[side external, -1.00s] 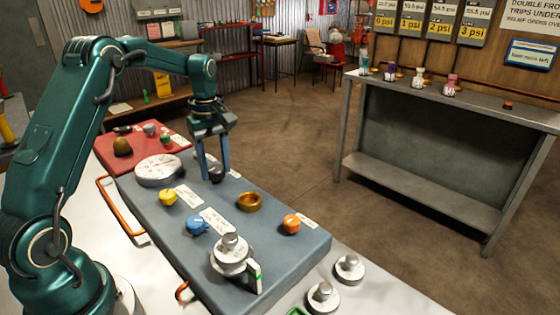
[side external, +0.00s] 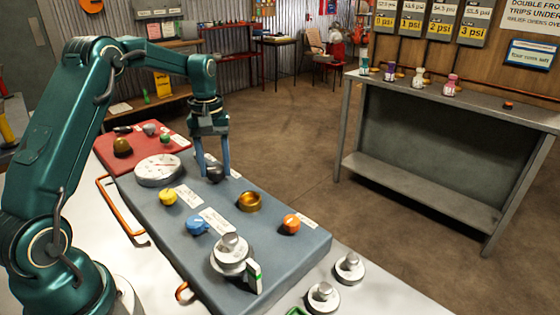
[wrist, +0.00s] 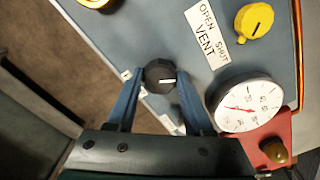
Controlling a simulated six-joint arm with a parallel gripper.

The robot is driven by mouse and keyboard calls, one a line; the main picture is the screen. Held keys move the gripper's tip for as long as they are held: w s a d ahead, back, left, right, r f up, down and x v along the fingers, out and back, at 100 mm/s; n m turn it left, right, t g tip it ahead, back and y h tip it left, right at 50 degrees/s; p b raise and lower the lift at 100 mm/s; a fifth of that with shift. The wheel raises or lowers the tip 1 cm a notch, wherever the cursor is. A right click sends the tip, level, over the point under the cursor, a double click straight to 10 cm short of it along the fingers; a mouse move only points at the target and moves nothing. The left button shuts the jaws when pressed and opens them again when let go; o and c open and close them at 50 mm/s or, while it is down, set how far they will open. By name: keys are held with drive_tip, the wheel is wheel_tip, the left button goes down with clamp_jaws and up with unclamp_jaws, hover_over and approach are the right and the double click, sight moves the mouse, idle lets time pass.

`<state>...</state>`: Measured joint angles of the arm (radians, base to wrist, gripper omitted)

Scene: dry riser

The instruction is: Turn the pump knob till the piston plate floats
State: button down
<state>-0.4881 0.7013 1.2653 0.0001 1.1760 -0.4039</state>
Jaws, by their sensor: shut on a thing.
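My gripper (wrist: 158,97) points down over the blue panel, its two blue fingers shut on a black knob (wrist: 160,75) with a white pointer line. The same knob shows between the fingertips in the side external view (side external: 215,174); I cannot read its label. A silver piston plate with a weight on it (side external: 231,254) sits at the panel's near end, beside a small upright marker with a green band (side external: 254,277). I cannot tell whether a gap lies under the plate. A white round gauge (side external: 158,169) with a red needle is close to the knob.
The panel also carries a yellow vent knob (side external: 168,197), a blue knob (side external: 197,225), a brass ring (side external: 249,202) and an orange knob (side external: 291,223). Loose silver weights (side external: 349,268) lie on the white bench at the near right. A grey table (side external: 450,92) stands apart behind.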

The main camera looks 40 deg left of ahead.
sight(215, 168)
drive_tip(key=m, duration=0.5)
drive_tip(key=shift+r+m, duration=0.1)
drive_tip(key=shift+m, duration=0.2)
drive_tip(key=m, duration=0.5)
drive_tip(key=shift+m, duration=0.3)
drive_tip(key=shift+c, duration=1.4)
unclamp_jaws()
drive_tip(key=shift+r, duration=2.55)
